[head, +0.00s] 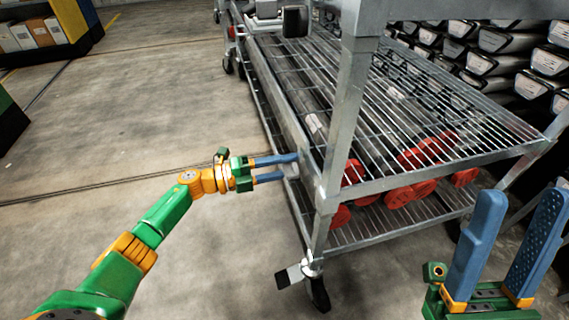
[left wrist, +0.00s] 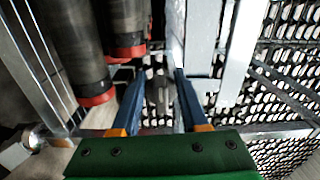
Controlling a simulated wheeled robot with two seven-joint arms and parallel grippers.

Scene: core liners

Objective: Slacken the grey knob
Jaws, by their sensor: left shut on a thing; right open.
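The grey knob (head: 291,171) is at the side of the metal cart's near leg, low on the frame, mostly covered by my fingers. My left gripper (head: 289,167) reaches it from the left, its two blue fingers on either side of it. In the left wrist view, the fingers (left wrist: 160,80) point ahead with a small gap, and a blurred grey shape (left wrist: 158,94) shows between them. The knob's exact outline and turn are hard to tell. My right gripper (head: 522,205) is open and empty at the lower right, fingers pointing up.
The wire-shelf cart (head: 345,190) holds dark tubes with red end caps (head: 398,196) on its lower shelf. A caster (head: 318,292) stands under its near leg. Stacked core liners (head: 500,65) fill the back right. The concrete floor (head: 130,110) on the left is clear.

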